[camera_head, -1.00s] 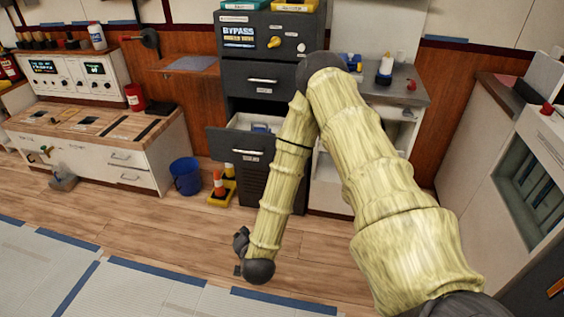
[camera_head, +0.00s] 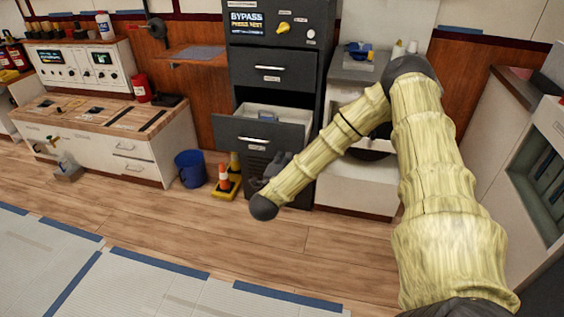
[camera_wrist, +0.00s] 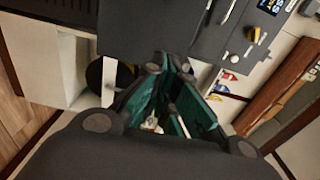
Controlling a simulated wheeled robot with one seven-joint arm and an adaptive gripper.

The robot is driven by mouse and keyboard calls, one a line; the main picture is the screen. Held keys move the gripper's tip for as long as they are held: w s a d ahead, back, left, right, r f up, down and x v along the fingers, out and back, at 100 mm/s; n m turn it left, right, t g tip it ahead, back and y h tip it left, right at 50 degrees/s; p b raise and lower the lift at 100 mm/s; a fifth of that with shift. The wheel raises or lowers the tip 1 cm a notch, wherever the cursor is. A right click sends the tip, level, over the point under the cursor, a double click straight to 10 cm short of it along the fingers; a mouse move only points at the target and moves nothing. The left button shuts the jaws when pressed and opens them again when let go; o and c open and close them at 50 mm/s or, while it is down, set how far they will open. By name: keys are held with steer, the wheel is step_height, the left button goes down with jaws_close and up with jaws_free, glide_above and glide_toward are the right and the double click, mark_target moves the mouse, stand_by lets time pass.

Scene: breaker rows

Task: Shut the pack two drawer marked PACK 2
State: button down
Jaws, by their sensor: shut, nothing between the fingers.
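A dark drawer (camera_head: 240,132) stands pulled out from the dark cabinet in the head view, with a handle and a small label on its front. The label is too small to read, so I cannot confirm PACK 2. Its pale inside shows above the front, with something small in it. My gripper (camera_head: 283,160) is a dark shape just below and right of the drawer handle, in front of the cabinet; I cannot tell whether it touches. In the wrist view my gripper (camera_wrist: 172,68) has its green fingers shut and empty, with dark cabinet fronts and handles beyond.
Another drawer (camera_head: 275,68) above is closed, below the BYPASS panel (camera_head: 262,24). A pale counter unit (camera_head: 350,190) adjoins the cabinet at right. The floor in front is clear.

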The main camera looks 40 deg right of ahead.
mark_target(291, 138)
steer(key=x, duration=1)
steer(key=shift+w, duration=0.1)
